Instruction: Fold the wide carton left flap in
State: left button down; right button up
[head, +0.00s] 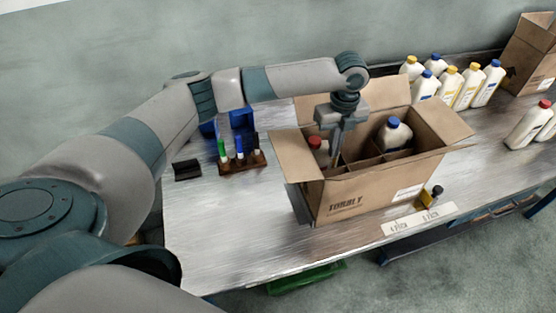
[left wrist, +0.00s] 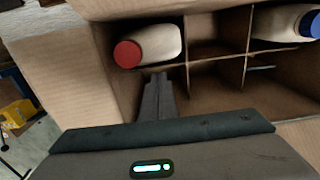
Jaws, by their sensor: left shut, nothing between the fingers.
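The wide carton (head: 365,195) stands open on the table with inner dividers. Its left flap (head: 292,155) stands up and leans outward; it also shows at the left of the left wrist view (left wrist: 65,80). My left gripper (head: 336,150) points down into the carton's left part, to the right of the left flap and apart from it. Its fingers (left wrist: 158,98) are shut and empty, beside a red-capped bottle (left wrist: 150,47). A blue-capped bottle (head: 395,134) stands in another compartment. The right flap (head: 448,122) opens outward and the back flap (head: 385,95) stands up. My right gripper is not in view.
Several white bottles (head: 470,88) stand behind the carton at the right, near another carton (head: 530,52). A brown rack (head: 242,163) with coloured items stands at the left. The table's left front is clear.

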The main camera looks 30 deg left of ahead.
pick_arm(q)
jog(key=shift+r, duration=0.1)
notch_tip(320, 180, up, 11)
jog(key=p, duration=0.4)
dwell(0.6)
